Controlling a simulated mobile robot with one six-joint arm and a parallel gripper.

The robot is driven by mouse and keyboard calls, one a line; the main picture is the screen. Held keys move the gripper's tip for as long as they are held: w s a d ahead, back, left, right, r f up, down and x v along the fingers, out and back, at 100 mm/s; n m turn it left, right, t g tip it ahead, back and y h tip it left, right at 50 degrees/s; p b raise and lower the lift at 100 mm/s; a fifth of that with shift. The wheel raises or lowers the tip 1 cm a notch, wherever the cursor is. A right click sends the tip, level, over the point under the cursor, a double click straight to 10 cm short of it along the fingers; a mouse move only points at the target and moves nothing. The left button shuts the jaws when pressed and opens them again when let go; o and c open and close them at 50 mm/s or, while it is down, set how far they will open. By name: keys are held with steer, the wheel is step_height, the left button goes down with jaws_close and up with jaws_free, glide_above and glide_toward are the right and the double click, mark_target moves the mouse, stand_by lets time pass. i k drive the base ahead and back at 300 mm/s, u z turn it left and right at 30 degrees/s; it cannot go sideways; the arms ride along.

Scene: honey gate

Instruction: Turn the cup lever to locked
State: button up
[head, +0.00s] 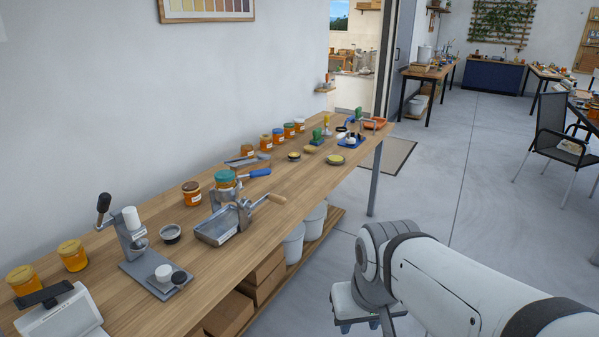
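A grey press-like stand (137,245) with a black-knobbed lever (103,203) and a white cylinder stands on the left part of the workbench. A blue-handled lever (254,173) shows at mid-bench beside a teal-lidded jar (225,182). Which of these is the cup lever I cannot tell, and no locked marking is readable. My gripper (360,326) hangs at the bottom of the head view, over the floor in front of the bench and apart from both levers. Only its blue-grey tips show, so its opening is unclear.
The long wooden workbench (300,185) runs along the wall. Boxes and white buckets (294,243) fill the shelf below.

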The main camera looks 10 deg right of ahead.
mark_target(261, 172)
steer(key=z, duration=0.3)
steer(key=i, duration=2.05)
steer(key=u, duration=0.9)
